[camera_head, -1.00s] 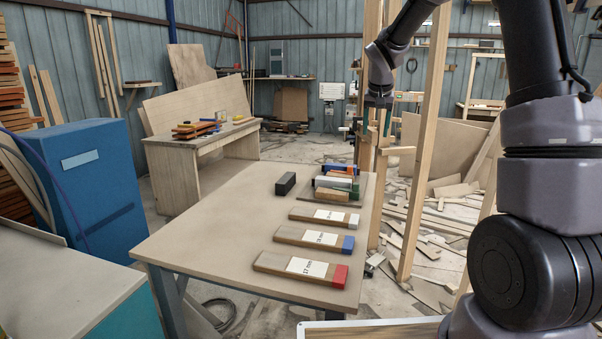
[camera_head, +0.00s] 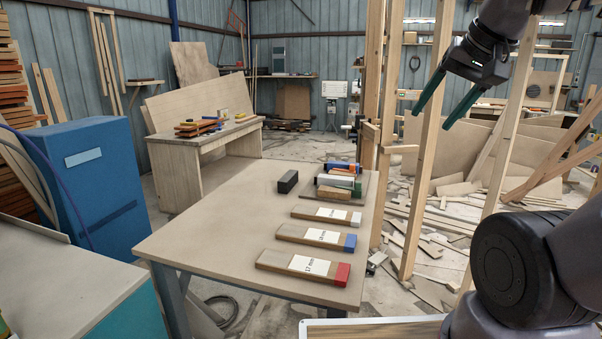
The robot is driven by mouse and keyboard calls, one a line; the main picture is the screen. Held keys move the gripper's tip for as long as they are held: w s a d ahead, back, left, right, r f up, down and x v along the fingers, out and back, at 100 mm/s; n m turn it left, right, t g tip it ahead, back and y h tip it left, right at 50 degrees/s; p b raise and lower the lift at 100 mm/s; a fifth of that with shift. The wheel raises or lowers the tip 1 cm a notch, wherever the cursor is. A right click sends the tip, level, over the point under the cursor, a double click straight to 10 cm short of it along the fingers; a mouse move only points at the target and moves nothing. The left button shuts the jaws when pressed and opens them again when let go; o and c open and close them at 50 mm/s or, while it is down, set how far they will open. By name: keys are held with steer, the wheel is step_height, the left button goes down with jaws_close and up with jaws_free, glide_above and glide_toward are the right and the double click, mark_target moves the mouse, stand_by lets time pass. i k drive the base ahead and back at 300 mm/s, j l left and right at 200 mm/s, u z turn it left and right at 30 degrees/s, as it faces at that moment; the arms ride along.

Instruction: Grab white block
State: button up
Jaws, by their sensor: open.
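The white block (camera_head: 335,181) lies in a cluster of coloured blocks on a small board at the far right end of the table. A blue block, an orange block, a green block (camera_head: 357,188) and a wooden block (camera_head: 334,193) lie close around it. My gripper (camera_head: 430,118) is raised in the air to the right of the table, well apart from the blocks. Its two green fingers are spread, with nothing between them.
The table (camera_head: 215,237) also holds a black block (camera_head: 288,181) and three labelled wooden bars, one tipped red (camera_head: 305,266). Wooden posts (camera_head: 424,140) stand beside the table's right side, near my gripper. A blue cabinet (camera_head: 90,180) stands at left. The table's left part is clear.

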mark_target(326, 179)
steer(key=l+u, duration=0.1)
steer(key=l, duration=0.45)
steer(key=i+l+u, duration=0.15)
steer(key=l, duration=0.5)
steer(key=l+u, duration=0.15)
steer(key=l, duration=0.55)
steer(key=i+l+u, duration=0.15)
steer(key=i+l, duration=0.2)
steer(key=i+l+u, duration=0.1)
steer(key=i+l, duration=0.2)
steer(key=l, duration=0.3)
